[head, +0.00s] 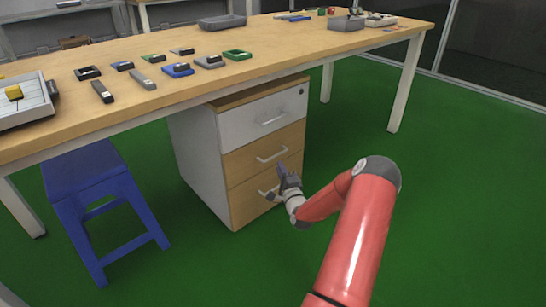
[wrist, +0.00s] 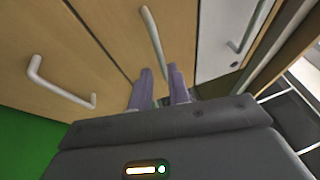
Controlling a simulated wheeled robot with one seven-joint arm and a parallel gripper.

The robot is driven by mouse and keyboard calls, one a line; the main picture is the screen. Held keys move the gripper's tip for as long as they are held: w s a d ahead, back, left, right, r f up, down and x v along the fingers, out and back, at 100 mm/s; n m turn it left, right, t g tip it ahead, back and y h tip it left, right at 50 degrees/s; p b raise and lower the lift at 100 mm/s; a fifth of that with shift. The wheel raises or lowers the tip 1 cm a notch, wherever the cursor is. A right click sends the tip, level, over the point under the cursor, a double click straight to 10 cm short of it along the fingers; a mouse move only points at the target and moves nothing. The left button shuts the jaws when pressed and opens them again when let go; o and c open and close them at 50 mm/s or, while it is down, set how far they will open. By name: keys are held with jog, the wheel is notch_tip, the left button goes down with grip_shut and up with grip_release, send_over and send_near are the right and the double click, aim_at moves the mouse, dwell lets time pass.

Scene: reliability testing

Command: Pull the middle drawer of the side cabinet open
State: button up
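The side cabinet (head: 205,165) stands under the table, with a white top drawer (head: 262,120) and two wood-coloured drawers below. The middle drawer (head: 240,162) looks closed. Its pale bar handle (head: 272,156) also shows in the wrist view (wrist: 151,35), ahead of my fingers. My gripper (head: 284,172) is in front of the cabinet, just below that handle in the head view. In the wrist view my gripper (wrist: 160,82) is open, with a gap between its two purple-grey fingers. The handle's near end lines up with this gap; I cannot tell whether it is between the fingertips.
The bottom drawer handle (wrist: 60,85) is left in the wrist view and the top drawer handle (wrist: 248,30) right. A blue stool (head: 85,170) stands left of the cabinet. The wooden table (head: 150,105) carries several small parts. Green floor (head: 450,200) is open at right.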

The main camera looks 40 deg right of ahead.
jog(key=x, duration=0.7)
jog(key=shift+a, duration=0.15)
jog(key=shift+c, duration=0.5)
grip_shut()
